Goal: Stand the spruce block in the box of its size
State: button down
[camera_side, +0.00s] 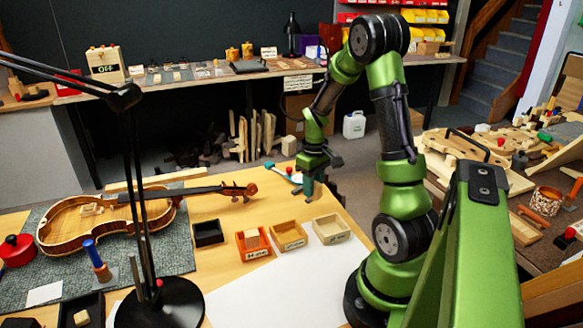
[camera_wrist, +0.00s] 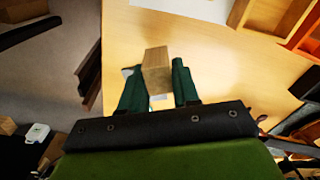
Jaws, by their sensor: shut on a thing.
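The spruce block (camera_wrist: 156,72), a pale wooden piece, is between the green fingers of my gripper (camera_wrist: 155,84) in the wrist view. The gripper is shut on it. In the side view my gripper (camera_side: 308,188) hangs over the bench behind the boxes; the block cannot be made out there. The box labels are too small to read surely.
A dark tray (camera_side: 208,241) stands left of the orange box. A violin (camera_side: 105,215) lies on a grey mat (camera_side: 180,258), its neck reaching toward the gripper side. A black lamp (camera_side: 160,305) stands in front. A white sheet (camera_side: 285,290) covers the bench before the boxes.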

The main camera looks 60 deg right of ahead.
send_over(329, 230)
jog(key=w+d, duration=0.1)
jog(key=d, duration=0.1)
jog(key=shift+w+a+r, duration=0.2)
jog(key=shift+a+r, duration=0.05)
jog(key=shift+r, duration=0.2)
jog(key=shift+s+a+r, duration=0.1)
jog(key=shift+s+a, duration=0.15)
jog(key=shift+s, duration=0.05)
jog(key=shift+s+a+f+m, duration=0.15)
jog(key=shift+f+m, duration=0.55)
jog(key=shift+m, duration=0.1)
jog(key=shift+s+a+f+m, duration=0.1)
jog(key=shift+f+m, duration=0.65)
jog(key=shift+m, duration=0.05)
jog(key=shift+s+a+f+m, duration=0.15)
jog(key=shift+f+m, duration=0.55)
jog(key=shift+m, duration=0.1)
jog(key=shift+f, duration=0.1)
jog(key=c, duration=1.1)
grip_release()
